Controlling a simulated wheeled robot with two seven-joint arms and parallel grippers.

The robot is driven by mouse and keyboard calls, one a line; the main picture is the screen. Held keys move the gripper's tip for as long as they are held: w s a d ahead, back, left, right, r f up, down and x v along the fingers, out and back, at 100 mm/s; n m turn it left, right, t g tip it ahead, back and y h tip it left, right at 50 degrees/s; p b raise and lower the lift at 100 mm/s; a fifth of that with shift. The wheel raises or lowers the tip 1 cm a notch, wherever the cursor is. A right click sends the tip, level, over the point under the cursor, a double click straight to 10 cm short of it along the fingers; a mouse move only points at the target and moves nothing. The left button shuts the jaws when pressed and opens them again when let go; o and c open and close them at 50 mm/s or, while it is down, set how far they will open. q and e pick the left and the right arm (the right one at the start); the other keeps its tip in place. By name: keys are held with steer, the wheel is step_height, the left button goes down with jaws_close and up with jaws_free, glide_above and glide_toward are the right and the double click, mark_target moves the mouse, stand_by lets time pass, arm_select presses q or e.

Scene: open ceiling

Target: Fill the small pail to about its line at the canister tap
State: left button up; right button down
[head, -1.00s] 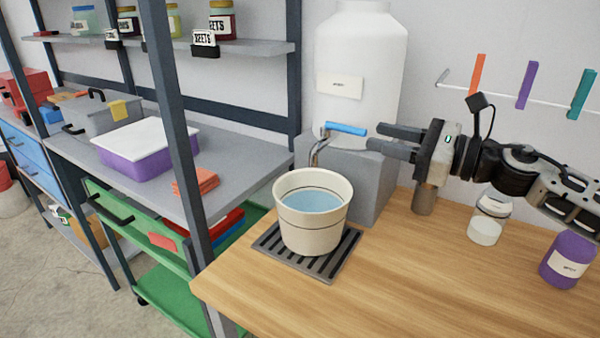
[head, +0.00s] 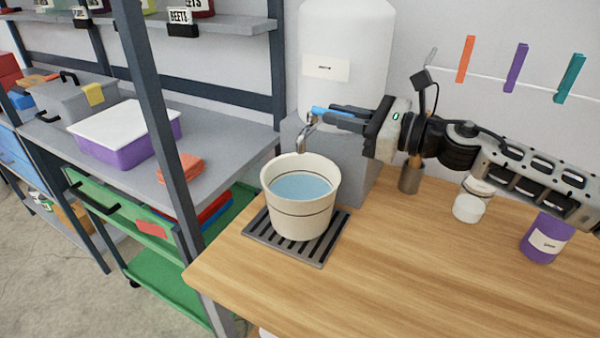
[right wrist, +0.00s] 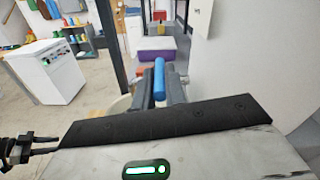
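The cream pail (head: 300,215), with a dark line around it, stands upright on the slatted drip tray (head: 256,228). Pale blue water (head: 301,187) lies inside it, below the rim. The tap spout (head: 304,140) is above its back edge; I see no stream. My right gripper (head: 335,117) is at the blue tap handle (head: 322,111). In the right wrist view, its fingers (right wrist: 160,92) lie close against both sides of the handle (right wrist: 159,75) and appear closed on it. My left gripper (right wrist: 45,144) shows at that view's left edge, its fingers apart and empty.
The white canister (head: 345,50) stands on a grey block (head: 358,180) behind the pail. A metal cylinder (head: 410,180), a white-filled jar (head: 469,207) and a purple jar (head: 545,240) stand to the right. The front of the wooden bench (head: 400,275) is clear.

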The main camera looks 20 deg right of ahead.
stand_by(0.4)
steer(key=shift+s+a+r+m+t+h+p, duration=0.15)
steer(key=shift+m+t+h+p, duration=0.15)
steer(key=shift+p, duration=0.3)
steer(key=shift+h, duration=0.3)
steer(key=shift+m+t, duration=0.3)
stand_by(1.3)
stand_by(1.0)
stand_by(1.0)
